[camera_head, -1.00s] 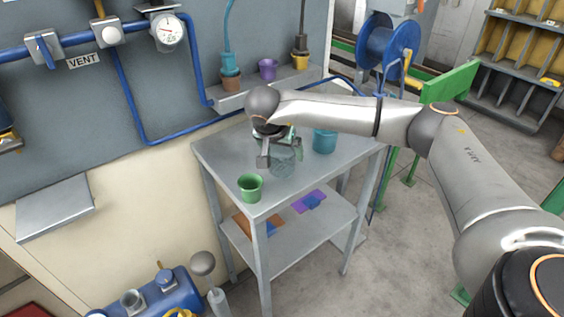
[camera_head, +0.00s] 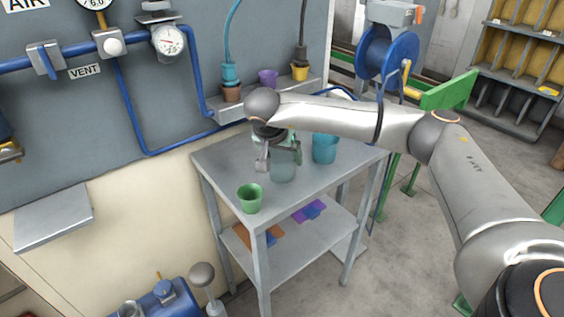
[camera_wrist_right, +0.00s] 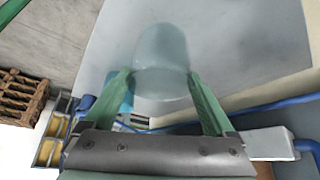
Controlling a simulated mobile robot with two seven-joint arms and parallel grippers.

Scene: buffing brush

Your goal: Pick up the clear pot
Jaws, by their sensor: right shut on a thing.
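The clear pot (camera_head: 284,165) is a see-through, greyish-teal cup on the grey metal table, between a green pot and a blue pot. It also shows in the right wrist view (camera_wrist_right: 160,62), between the green fingers. My right gripper (camera_head: 281,142) reaches down from above and is shut on the clear pot near its rim; the fingers show on both sides of it in the wrist view (camera_wrist_right: 163,88). Whether the pot's base touches the tabletop I cannot tell. My left gripper is not in view.
A green pot (camera_head: 250,198) stands at the table's front corner. A blue pot (camera_head: 325,148) stands close to the right of the clear pot. The table (camera_head: 222,160) has bare top at its left. A wall shelf (camera_head: 238,105) behind holds several small pots.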

